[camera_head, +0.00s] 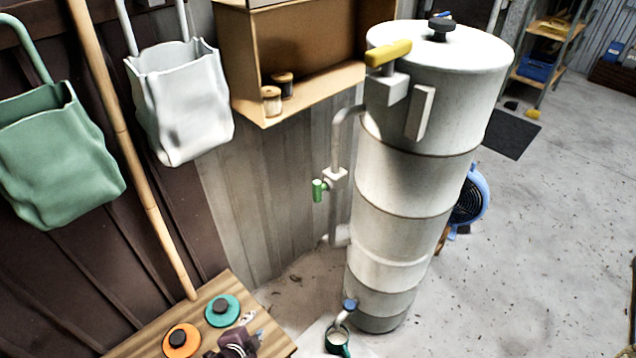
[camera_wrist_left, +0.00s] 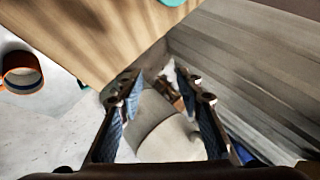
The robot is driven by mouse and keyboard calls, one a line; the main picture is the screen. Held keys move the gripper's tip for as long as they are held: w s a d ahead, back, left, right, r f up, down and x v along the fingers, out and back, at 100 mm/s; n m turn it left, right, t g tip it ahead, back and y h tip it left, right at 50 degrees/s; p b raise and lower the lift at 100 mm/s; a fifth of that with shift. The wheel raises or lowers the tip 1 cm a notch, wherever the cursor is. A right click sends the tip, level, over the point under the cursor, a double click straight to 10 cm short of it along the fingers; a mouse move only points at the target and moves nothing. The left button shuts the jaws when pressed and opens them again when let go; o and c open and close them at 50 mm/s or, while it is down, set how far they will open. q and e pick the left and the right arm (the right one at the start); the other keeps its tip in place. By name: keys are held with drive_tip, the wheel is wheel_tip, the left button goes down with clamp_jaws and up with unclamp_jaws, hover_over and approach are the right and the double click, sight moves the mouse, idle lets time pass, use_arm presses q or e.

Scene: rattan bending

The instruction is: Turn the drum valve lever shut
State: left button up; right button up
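The drum (camera_head: 405,190) is a tall off-white banded cylinder right of centre in the head view, upright on the floor. A yellow lever (camera_head: 388,53) sits on a pale block at its upper left, lying roughly level. A green handle (camera_head: 319,190) is on the side pipe, and a blue knob (camera_head: 350,305) is on the low spout. My left gripper (camera_head: 253,326) is low in the head view, over the wooden table and well below the yellow lever. In the left wrist view its fingers (camera_wrist_left: 165,88) are apart with nothing held. My right gripper is not visible.
The wooden table (camera_head: 145,347) bears a teal disc (camera_head: 230,313) and an orange disc (camera_head: 190,340). A dark green cup (camera_head: 337,338) stands below the spout. A box shelf (camera_head: 240,75) is left of the drum top. A blue fan (camera_head: 473,200) stands behind; the right floor is mostly clear.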

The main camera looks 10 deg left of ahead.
use_arm(q)
drive_tip(key=w+r+m+t+h, duration=0.2)
drive_tip(key=w+r+m+t, duration=0.45)
drive_tip(key=w+r, duration=0.65)
drive_tip(key=m+h, duration=0.9)
drive_tip(key=m, duration=1.6)
approach(314, 186)
drive_tip(key=x, duration=0.4)
drive_tip(key=shift+w+d+r+g, duration=0.1)
drive_tip(key=shift+d+r+g, duration=0.05)
drive_tip(key=shift+r+g, duration=0.1)
drive_tip(key=x, duration=0.6)
drive_tip(key=shift+w+d+f, duration=0.1)
drive_tip(key=shift+w+d, duration=0.05)
drive_tip(key=shift+w, duration=0.15)
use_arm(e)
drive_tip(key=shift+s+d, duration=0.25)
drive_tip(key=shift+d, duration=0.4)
use_arm(q)
drive_tip(key=shift+n, duration=0.25)
drive_tip(key=shift+c, duration=0.5)
clamp_jaws()
